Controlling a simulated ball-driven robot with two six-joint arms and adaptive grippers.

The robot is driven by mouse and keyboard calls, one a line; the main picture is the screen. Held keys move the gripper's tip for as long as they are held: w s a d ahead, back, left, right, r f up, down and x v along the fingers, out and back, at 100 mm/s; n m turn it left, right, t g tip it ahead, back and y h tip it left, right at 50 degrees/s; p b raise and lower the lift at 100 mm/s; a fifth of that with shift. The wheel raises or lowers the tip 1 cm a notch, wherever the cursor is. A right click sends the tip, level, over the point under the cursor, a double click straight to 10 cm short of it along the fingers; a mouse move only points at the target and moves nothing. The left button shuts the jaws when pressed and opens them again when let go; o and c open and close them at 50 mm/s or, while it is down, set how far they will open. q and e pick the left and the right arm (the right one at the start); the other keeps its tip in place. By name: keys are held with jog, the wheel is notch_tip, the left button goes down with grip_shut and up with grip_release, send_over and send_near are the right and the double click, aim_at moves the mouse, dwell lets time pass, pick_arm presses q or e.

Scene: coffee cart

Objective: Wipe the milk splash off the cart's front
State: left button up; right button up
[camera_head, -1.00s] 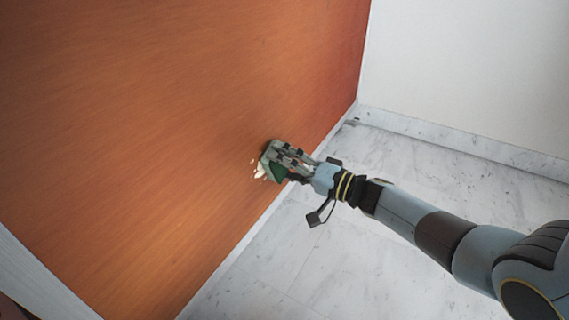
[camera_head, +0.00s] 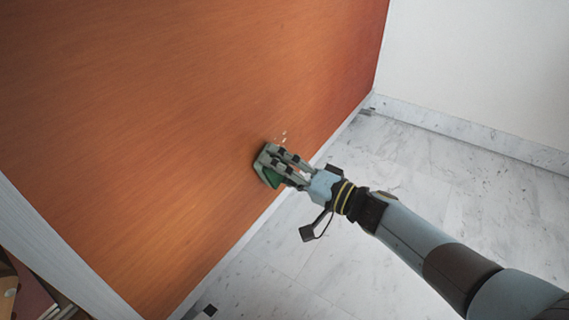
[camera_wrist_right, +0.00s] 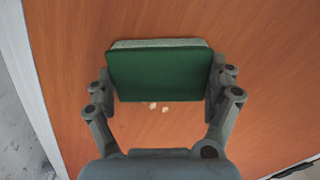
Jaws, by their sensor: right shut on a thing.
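The cart's front (camera_head: 150,120) is an upright orange-brown wood panel. My right gripper (camera_head: 272,168) is at the panel's lower right part, shut on a green sponge (camera_head: 270,177). In the right wrist view the sponge (camera_wrist_right: 160,75) sits between the two fingers, with a paler layer on its far side against or very near the panel; I cannot tell if it touches. Small pale flecks of the milk splash (camera_head: 283,138) show just above and right of the gripper. Two flecks (camera_wrist_right: 153,106) also show just below the sponge in the wrist view. The sponge may hide more. My left gripper is not in view.
A pale marble floor (camera_head: 330,255) and a white wall (camera_head: 480,60) with a marble skirting lie to the right. A light edge strip (camera_head: 60,245) borders the panel at left. Shelves with items show at the bottom left corner.

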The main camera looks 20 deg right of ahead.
aim_at(286, 143)
jog(key=shift+w+d+r, duration=0.1)
jog(key=shift+r, duration=0.05)
jog(key=shift+w+d, duration=1.2)
jog(key=shift+d, duration=0.25)
jog(key=shift+w+d, duration=1.2)
jog(key=shift+d, duration=0.25)
jog(key=s+a, duration=0.5)
jog(key=a, duration=0.1)
jog(key=v, duration=0.6)
jog(key=shift+v, duration=1.5)
